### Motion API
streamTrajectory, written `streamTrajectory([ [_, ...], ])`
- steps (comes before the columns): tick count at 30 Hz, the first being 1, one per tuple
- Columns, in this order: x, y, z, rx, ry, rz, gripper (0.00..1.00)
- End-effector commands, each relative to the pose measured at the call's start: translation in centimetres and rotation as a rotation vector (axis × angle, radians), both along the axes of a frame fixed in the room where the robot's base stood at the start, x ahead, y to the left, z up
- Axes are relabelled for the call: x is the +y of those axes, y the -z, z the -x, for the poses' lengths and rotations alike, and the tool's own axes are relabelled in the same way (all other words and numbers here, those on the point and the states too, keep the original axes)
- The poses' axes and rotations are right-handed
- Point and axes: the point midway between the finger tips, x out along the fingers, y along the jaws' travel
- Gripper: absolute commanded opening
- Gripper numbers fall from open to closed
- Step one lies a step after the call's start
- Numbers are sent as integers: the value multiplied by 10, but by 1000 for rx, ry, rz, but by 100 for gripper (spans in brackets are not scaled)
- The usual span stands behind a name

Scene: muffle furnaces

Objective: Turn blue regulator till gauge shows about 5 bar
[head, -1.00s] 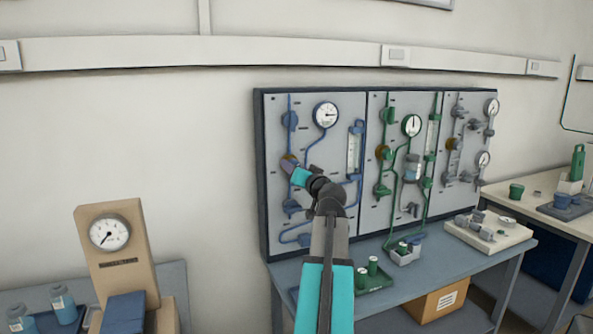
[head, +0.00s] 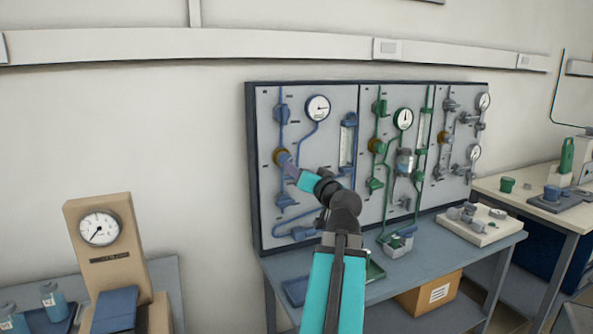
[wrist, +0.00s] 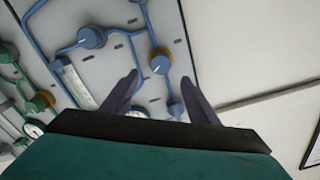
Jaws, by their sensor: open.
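The blue regulator (head: 281,157) is on the left, blue-piped section of the wall panel, with a brass ring around it. Its round blue knob (wrist: 160,64) faces the wrist camera and bears a pale mark. The blue section's gauge (head: 318,108) is above it to the right; its needle appears to point right, but the scale is too small to read. My gripper (wrist: 161,88) is open and empty. In the wrist view its fingers are spread to either side below the knob, apart from it. In the head view the gripper (head: 292,169) is just lower right of the regulator.
Other blue valves (head: 283,113) and a flowmeter (head: 347,145) are close by on the same section. Green and grey sections continue to the right. A bench (head: 440,258) runs below the panel. A tan gauge stand (head: 120,240) is at lower left.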

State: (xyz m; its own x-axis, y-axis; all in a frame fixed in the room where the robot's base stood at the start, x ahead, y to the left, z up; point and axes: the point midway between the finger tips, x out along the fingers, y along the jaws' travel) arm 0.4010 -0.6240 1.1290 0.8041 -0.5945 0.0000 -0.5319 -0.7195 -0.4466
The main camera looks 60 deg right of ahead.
Motion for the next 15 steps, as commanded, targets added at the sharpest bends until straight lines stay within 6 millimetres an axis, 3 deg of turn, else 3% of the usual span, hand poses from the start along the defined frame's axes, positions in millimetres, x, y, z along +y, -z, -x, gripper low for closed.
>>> streamTrajectory([
  [3, 10, 2, 12, -1, 1, 2, 54],
  [15, 22, 2, 29, 1, 0, 1, 54],
])
